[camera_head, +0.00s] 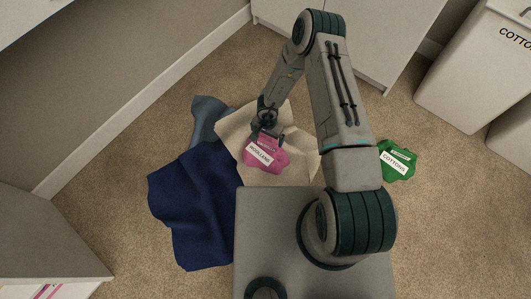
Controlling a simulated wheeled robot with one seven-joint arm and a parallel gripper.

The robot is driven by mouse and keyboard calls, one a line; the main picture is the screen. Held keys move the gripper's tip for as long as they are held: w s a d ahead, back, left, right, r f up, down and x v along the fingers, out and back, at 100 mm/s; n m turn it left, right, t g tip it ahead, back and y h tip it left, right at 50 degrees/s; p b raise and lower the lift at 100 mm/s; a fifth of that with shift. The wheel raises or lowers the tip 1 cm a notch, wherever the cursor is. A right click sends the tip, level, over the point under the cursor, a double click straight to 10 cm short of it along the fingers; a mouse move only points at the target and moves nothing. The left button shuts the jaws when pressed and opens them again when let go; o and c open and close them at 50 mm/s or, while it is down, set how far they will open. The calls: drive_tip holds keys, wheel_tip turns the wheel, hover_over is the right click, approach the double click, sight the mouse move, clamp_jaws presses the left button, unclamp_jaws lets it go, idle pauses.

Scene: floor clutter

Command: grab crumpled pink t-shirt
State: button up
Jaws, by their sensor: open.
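The crumpled pink t-shirt (270,163) lies on a beige cloth on the floor, in front of my base. It carries a white label that reads "WOOLLENS". My gripper (266,135) is just above the far edge of the pink t-shirt, pointing down. It is open, and its fingers are small and dark in this view. I cannot tell whether the fingers touch the cloth.
The beige cloth (294,120) lies under the pink t-shirt. A dark blue cloth (195,205) and a grey-blue cloth (207,115) lie to the left. A green cloth (408,172) labelled "COTTONS" lies right. A white bin (470,80) and cabinets (375,40) border the carpet.

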sight(267, 143)
drive_tip(key=shift+w+a+f+b, duration=0.1)
drive_tip(key=shift+f+b, duration=1.6)
drive_tip(key=shift+f, duration=1.5)
drive_tip(key=c, duration=1.1)
drive_tip(key=shift+o, duration=0.2)
drive_tip(key=shift+r, duration=0.1)
